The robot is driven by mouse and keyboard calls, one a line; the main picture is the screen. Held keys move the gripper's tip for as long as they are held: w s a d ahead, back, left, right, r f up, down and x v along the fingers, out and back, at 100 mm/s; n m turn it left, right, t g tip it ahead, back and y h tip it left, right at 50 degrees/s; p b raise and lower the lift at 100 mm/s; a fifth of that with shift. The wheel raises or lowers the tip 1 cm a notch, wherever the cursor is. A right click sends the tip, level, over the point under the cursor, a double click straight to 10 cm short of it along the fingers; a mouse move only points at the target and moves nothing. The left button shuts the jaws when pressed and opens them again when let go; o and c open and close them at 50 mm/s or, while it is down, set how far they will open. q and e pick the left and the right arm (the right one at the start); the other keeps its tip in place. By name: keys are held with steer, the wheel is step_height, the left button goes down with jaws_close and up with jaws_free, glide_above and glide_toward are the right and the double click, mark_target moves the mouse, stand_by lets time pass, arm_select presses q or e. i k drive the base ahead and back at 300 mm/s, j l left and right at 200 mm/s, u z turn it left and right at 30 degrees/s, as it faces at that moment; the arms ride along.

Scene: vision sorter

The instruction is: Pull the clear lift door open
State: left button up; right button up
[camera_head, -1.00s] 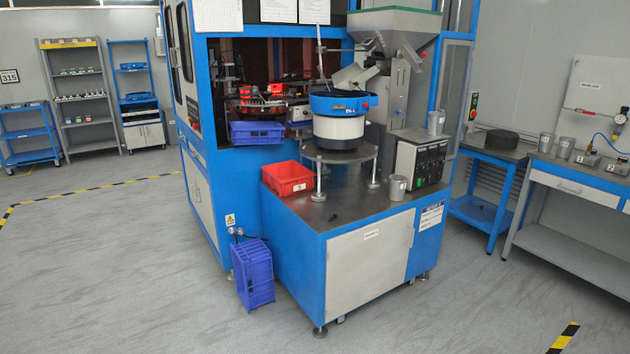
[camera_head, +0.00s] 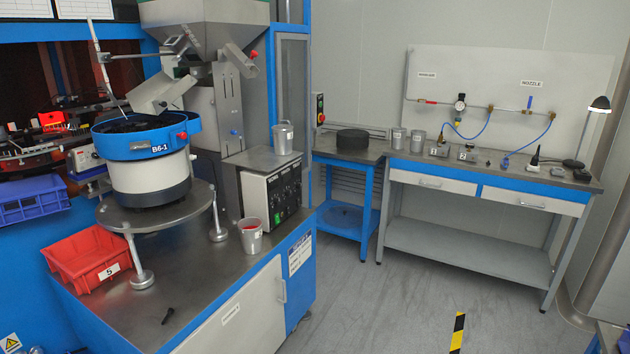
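The blue-framed sorter machine stands at the left, with an opening (camera_head: 45,75) backed by dark reddish see-through panels. A tall narrow panel (camera_head: 291,90) in a blue frame is on the machine's right side; it looks partly see-through. I cannot tell for sure which panel is the clear lift door. The blue and white bowl feeder (camera_head: 150,165), marked B6-1, stands in front of the opening on a round metal stand. Neither of my grippers is in view.
A blue bin (camera_head: 30,200) is at left. A workbench (camera_head: 490,172) stands at right. The floor between is clear.

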mark_target(278, 37)
steer(key=i+l+u, duration=0.1)
steer(key=i+l, duration=0.3)
steer(key=i, duration=0.2)
steer(key=i+l+u, duration=0.1)
steer(key=i+l, duration=0.35)
steer(key=i, duration=0.1)
